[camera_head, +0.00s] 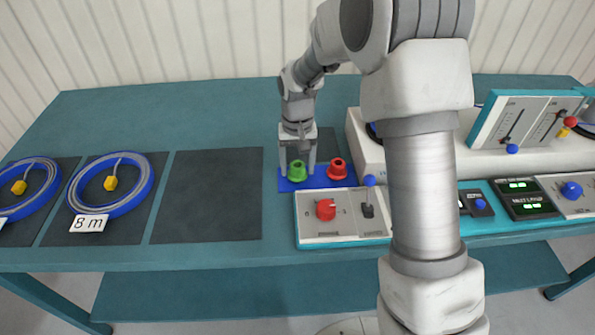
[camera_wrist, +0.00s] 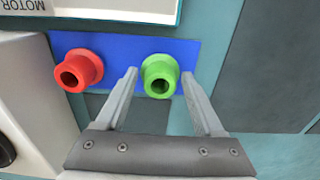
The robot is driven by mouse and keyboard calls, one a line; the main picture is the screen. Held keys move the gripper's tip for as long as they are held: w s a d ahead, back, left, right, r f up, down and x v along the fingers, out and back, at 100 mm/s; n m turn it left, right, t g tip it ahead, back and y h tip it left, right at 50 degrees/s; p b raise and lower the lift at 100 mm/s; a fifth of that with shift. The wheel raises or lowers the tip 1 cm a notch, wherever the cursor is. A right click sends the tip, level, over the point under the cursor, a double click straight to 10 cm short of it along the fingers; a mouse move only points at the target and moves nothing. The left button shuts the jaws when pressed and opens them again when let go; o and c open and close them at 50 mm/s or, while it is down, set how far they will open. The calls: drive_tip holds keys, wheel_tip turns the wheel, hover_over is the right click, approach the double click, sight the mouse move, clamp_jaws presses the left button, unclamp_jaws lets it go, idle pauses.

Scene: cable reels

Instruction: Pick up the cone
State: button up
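A green cone (camera_head: 297,171) stands on a blue mat (camera_head: 316,184) on the table. A red cone (camera_head: 337,168) stands on the same mat to its right in the head view. In the wrist view the green cone (camera_wrist: 160,76) lies between the two fingers of my gripper (camera_wrist: 160,82), and the red cone (camera_wrist: 78,70) is outside them at the left. My gripper (camera_head: 297,160) is open, with gaps visible between its fingers and the green cone. The cones' hollow tops face the wrist camera.
A control box (camera_head: 340,228) with a red knob stands just in front of the mat. A white machine (camera_head: 365,140) is at the right. Blue cable reels (camera_head: 110,185) lie on dark mats at the left. An empty dark mat (camera_head: 208,195) lies between.

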drive_tip(key=c, duration=0.9)
drive_tip(key=shift+c, duration=0.2)
drive_tip(key=shift+r, duration=0.6)
drive_tip(key=r, duration=0.2)
drive_tip(key=d+r+p, duration=0.1)
drive_tip(key=shift+s+r, duration=0.15)
drive_tip(key=shift+r, duration=0.2)
drive_tip(key=s+d+r, duration=0.2)
drive_tip(key=d+r, duration=0.1)
drive_tip(key=d, duration=0.2)
drive_tip(key=s+d+r+p, duration=0.1)
drive_tip(key=s+d+r, duration=0.1)
drive_tip(key=d, duration=0.3)
drive_tip(key=shift+r, duration=0.55)
